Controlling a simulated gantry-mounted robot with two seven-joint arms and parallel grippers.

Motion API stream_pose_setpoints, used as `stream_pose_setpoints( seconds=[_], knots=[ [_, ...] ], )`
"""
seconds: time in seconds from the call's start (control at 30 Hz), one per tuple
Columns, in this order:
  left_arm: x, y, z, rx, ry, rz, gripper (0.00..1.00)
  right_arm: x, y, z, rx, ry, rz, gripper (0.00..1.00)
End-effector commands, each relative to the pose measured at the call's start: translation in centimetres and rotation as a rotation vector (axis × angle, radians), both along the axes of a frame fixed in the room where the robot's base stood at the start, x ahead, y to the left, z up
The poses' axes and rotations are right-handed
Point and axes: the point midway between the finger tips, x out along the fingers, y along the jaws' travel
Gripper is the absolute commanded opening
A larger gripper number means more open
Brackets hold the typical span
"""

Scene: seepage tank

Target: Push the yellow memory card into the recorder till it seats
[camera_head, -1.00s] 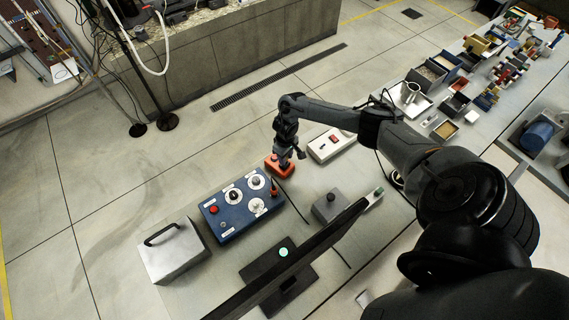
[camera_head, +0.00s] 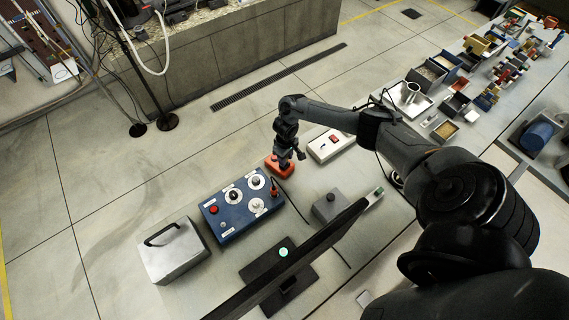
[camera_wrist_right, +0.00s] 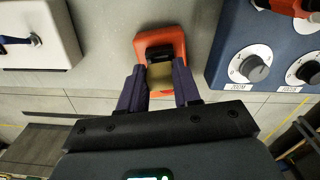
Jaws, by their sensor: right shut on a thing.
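The recorder is a small orange-red block (camera_head: 286,174) on the bench, beside the blue control box. In the right wrist view the recorder (camera_wrist_right: 145,42) lies just ahead of my fingers, with a dark opening in its near part. My right gripper (camera_head: 284,161) points down at the recorder. In the wrist view its two dark fingers (camera_wrist_right: 160,88) are shut on a yellowish card (camera_wrist_right: 160,73), whose far end is at the dark opening. I cannot tell how deep the card sits. The fingers hide part of the recorder in the head view. My left gripper is not in view.
The blue control box (camera_head: 222,228) with dials stands left of the recorder, and a white box (camera_head: 330,147) with a red switch stands right. A grey case (camera_head: 172,252), a small grey block (camera_head: 326,207) and a dark monitor (camera_head: 322,249) stand nearby. Trays fill the right end.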

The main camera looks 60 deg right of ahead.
Motion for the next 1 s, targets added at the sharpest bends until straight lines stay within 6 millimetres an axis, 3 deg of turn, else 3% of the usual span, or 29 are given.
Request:
stream_pose_setpoints(
  seconds=[1.0],
  knots=[
    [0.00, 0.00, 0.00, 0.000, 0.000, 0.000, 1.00, 0.01, 0.02, -0.60, 0.001, 0.000, 0.000, 0.00]
  ],
)
